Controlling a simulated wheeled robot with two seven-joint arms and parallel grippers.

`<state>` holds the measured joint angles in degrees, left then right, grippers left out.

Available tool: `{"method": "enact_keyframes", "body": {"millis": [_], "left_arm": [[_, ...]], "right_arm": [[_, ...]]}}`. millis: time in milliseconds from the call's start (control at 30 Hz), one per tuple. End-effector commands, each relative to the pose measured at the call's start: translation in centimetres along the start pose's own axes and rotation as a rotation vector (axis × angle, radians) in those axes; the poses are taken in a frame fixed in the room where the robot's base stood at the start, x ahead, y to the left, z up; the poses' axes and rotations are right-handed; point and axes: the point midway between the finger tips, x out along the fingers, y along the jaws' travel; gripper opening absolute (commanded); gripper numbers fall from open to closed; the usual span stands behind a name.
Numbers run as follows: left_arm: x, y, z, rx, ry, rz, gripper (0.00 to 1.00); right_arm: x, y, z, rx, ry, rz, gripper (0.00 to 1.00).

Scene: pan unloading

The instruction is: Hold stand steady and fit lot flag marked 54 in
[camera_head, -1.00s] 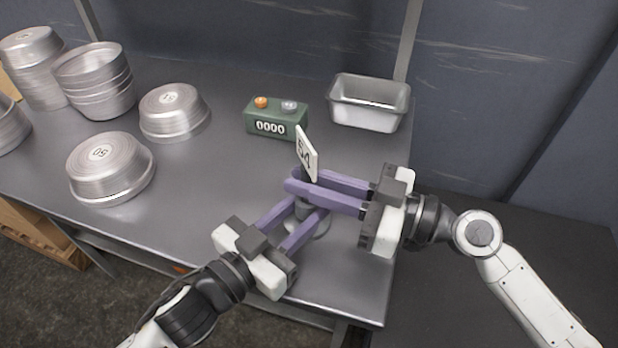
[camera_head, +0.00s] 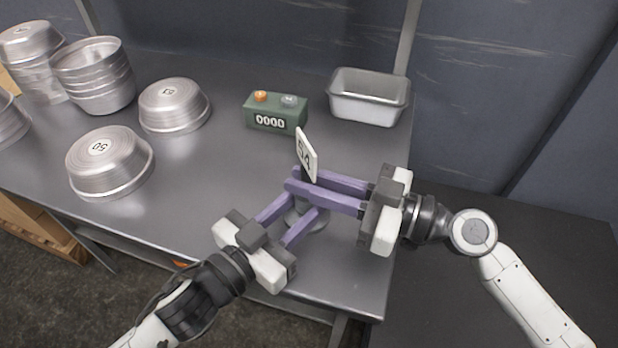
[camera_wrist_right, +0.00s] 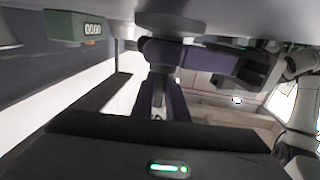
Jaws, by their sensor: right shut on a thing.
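The white lot flag marked 54 (camera_head: 306,153) stands upright on a dark stem between the purple fingers of my right gripper (camera_head: 292,179), which is shut on it. The grey stand (camera_head: 318,226) is directly below, on the table's front right part. The stand's round base also shows at the top of the right wrist view (camera_wrist_right: 172,20).
A green counter box reading 0000 (camera_head: 275,112) stands behind the flag. An empty loaf pan (camera_head: 369,97) is at the back right. Several round pans, one a low numbered pan (camera_head: 110,160), fill the table's left side. The table's right edge is close to my right gripper.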

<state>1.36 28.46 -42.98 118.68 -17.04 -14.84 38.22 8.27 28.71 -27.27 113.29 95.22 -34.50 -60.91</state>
Motion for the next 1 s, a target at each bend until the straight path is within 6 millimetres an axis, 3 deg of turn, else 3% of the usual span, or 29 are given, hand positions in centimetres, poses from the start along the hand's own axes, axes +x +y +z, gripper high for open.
{"method": "enact_keyframes", "body": {"millis": [233,267,400,800,1000], "left_arm": [[0.0,0.0,0.0,0.0,0.0,0.0,0.03],[0.0,0.0,0.0,0.0,0.0,0.0,0.03],[0.0,0.0,0.0,0.0,0.0,0.0,0.03],[0.0,0.0,0.0,0.0,0.0,0.0,0.03],[0.0,0.0,0.0,0.0,0.0,0.0,0.03]], "right_arm": [[0.0,0.0,0.1,-0.001,0.001,0.0,0.0],[0.0,0.0,0.1,-0.001,0.002,0.0,0.16],[0.0,0.0,0.1,-0.001,0.002,0.0,0.35],[-0.1,0.0,0.2,0.0,0.0,0.0,0.35],[-2.5,0.0,0.3,0.002,-0.003,0.002,0.35]]}}
